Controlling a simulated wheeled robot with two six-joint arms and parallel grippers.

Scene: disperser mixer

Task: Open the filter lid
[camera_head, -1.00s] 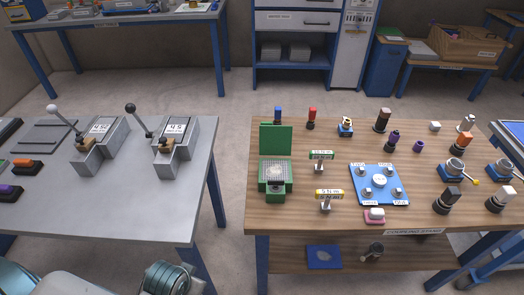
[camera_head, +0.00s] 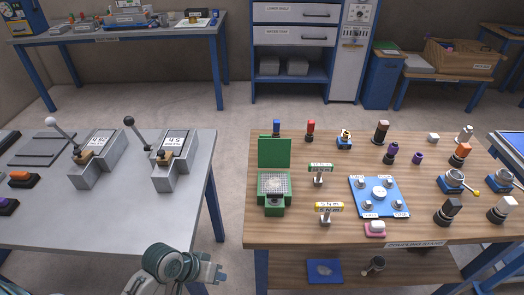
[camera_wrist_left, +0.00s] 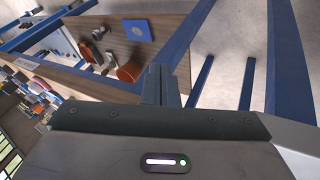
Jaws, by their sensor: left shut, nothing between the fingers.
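A green box-like unit (camera_head: 272,207) stands at the left end of the wooden table. It has a pale mesh on top and an upright green panel (camera_head: 274,152) at its back. I cannot tell for sure whether this is the filter and its lid; no filter label is readable. My left gripper (camera_head: 217,273) is in front of the gap between the tables, low in the head view, apart from the green unit. Its fingers (camera_wrist_left: 158,84) are shut and empty in the left wrist view. My right gripper is not in view.
The wooden table (camera_head: 340,232) also holds a blue plate (camera_head: 364,207) with knobs, a pink block (camera_head: 375,229) and several small bottles. The grey table (camera_head: 120,225) on the left carries two lever devices. A lower shelf (camera_head: 420,270) holds a blue mat and a dark cup.

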